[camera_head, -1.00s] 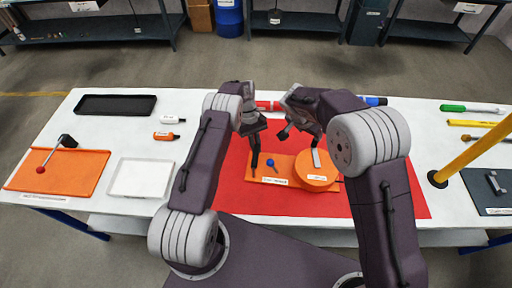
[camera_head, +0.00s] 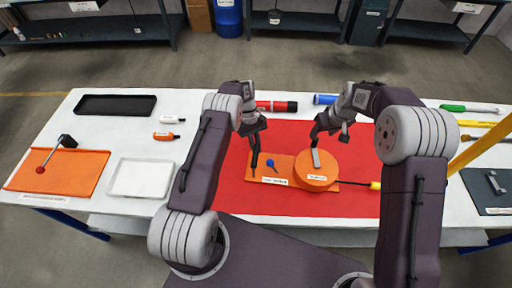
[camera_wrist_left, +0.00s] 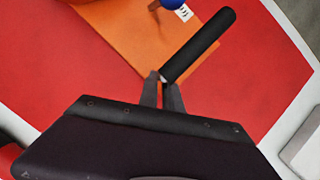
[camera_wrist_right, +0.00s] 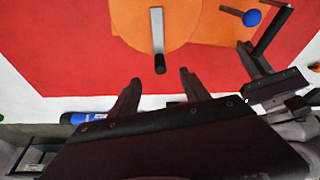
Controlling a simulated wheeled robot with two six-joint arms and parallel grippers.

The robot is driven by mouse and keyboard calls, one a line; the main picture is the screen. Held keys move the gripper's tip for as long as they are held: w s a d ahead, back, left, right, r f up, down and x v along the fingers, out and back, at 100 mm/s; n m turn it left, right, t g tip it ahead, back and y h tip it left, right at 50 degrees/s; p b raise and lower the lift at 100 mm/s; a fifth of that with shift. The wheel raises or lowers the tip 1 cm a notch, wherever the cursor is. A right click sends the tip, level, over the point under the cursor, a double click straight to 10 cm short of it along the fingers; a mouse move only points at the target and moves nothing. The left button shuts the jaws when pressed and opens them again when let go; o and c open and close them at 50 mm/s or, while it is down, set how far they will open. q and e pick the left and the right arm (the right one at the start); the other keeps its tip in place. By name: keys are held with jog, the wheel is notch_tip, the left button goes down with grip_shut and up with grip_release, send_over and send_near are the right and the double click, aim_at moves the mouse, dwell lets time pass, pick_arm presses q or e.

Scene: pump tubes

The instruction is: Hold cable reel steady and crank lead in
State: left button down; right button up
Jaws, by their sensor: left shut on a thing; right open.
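The orange cable reel (camera_head: 318,181) sits on an orange base plate (camera_head: 283,178), on a red mat. A grey crank arm (camera_head: 316,158) lies across the reel's top. In the right wrist view the crank ends in a black knob (camera_wrist_right: 160,64). A dark lead (camera_head: 355,184) runs right from the reel to a yellow end (camera_head: 375,185). My left gripper (camera_wrist_left: 164,82) is shut on the black handle (camera_wrist_left: 200,45) at the plate's left end. My right gripper (camera_wrist_right: 158,84) is open, its fingers just short of the crank knob, apart from it.
A blue knob (camera_head: 270,163) stands on the plate between handle and reel. Red (camera_head: 275,106) and blue (camera_head: 325,99) cylinders lie behind the mat. A yellow post (camera_head: 480,146) rises at right. A white tray (camera_head: 141,178) and orange board (camera_head: 75,174) are left; the red mat's front is clear.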

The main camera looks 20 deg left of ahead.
aim_at(317, 140)
jog(key=x, duration=1)
jog(key=shift+r, duration=0.1)
grip_shut()
